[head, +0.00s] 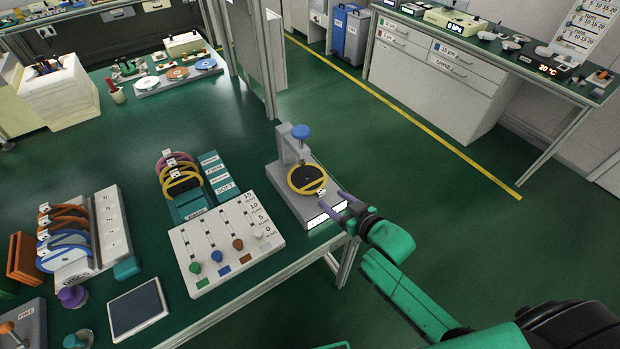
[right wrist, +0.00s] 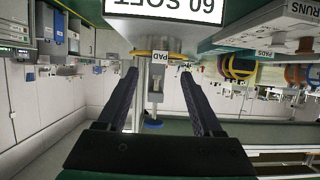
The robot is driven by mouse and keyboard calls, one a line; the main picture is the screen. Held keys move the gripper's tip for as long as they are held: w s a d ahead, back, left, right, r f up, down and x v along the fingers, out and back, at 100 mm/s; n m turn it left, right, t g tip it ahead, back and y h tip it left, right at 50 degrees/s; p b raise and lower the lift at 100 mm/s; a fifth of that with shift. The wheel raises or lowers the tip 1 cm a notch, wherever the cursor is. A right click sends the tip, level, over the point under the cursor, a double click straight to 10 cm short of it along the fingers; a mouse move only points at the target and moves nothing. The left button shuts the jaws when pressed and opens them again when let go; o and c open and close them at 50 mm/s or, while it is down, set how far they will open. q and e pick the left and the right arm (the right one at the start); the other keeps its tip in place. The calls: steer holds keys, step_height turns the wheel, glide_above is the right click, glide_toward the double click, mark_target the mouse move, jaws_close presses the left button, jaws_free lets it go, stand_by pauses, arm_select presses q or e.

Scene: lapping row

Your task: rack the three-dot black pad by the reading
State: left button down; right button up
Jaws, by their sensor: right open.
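A black pad with a yellow rim (head: 307,179) lies flat on the grey gauge (head: 291,149), under its blue knob. Its small white tag faces my right gripper; I cannot make out dots on it. The gauge display (right wrist: 166,8) reads 60 SOFT, upside down. The teal pad rack (head: 193,208) holds several rimmed pads; its labels include FIRM and SOFT. My left gripper is not in view.
A white rack with orange and blue rings (head: 109,224) stands at left. Bench space behind the pad rack is clear. The green floor (head: 400,180) is open to the right.

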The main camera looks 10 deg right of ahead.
mark_target(323, 192)
steer(key=x, duration=0.5)
steer(key=shift+p, duration=0.4)
steer(key=shift+w+f, duration=0.25)
steer(key=shift+w, duration=0.05)
steer(key=shift+s+a+r, duration=0.1)
steer(key=shift+s, duration=0.05)
jaws_close()
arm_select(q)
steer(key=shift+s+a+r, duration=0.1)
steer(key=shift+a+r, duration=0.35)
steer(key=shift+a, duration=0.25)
